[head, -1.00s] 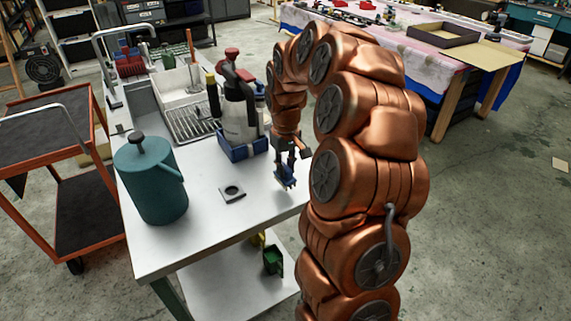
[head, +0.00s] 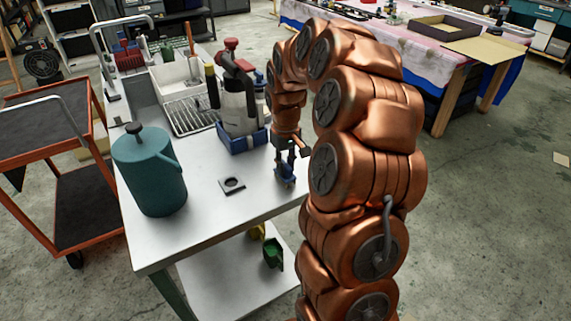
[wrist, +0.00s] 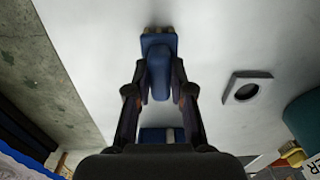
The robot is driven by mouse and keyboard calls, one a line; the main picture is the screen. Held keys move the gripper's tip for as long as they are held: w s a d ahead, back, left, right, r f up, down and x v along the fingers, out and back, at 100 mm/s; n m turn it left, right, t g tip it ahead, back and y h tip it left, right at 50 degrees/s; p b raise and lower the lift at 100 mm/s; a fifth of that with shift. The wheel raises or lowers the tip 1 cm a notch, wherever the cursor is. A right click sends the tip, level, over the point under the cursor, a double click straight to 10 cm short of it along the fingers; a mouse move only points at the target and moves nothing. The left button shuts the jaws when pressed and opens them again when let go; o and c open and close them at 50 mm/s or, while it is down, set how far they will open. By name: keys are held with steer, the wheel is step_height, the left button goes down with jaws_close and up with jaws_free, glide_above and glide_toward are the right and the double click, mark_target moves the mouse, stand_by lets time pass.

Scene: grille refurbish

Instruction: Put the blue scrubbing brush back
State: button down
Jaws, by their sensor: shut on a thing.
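The blue scrubbing brush (wrist: 157,55) is in my gripper (wrist: 159,92), which is shut on its blue body in the wrist view. In the head view the brush (head: 285,181) hangs below my gripper (head: 287,160), just over or on the white table top (head: 225,215) near its right edge. I cannot tell whether the brush touches the table. A small dark square plate with a round hole (head: 231,185) lies flat on the table to the left of the brush; it also shows in the wrist view (wrist: 247,89).
A teal canister (head: 150,175) stands at the table's front left. A blue tray (head: 242,141) with a sprayer bottle (head: 238,108) stands behind my gripper. An orange cart (head: 75,180) stands left. The table's front is clear.

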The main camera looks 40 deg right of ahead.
steer(key=shift+f, duration=0.2)
stand_by(0.4)
steer(key=c, duration=0.9)
jaws_free()
steer(key=shift+c, duration=0.2)
step_height(320, 180, up, 12)
steer(key=s+a+r+n, duration=0.1)
steer(key=s+a, duration=0.5)
steer(key=a, duration=0.3)
steer(key=s+a+f, duration=0.2)
steer(key=s+a, duration=0.2)
steer(key=s, duration=0.4)
steer(key=s+a+f+g, duration=0.1)
steer(key=s+a, duration=0.3)
steer(key=s, duration=0.4)
steer(key=s+a+f, duration=0.3)
steer(key=s+a, duration=0.1)
steer(key=s, duration=0.4)
steer(key=shift+g, duration=0.4)
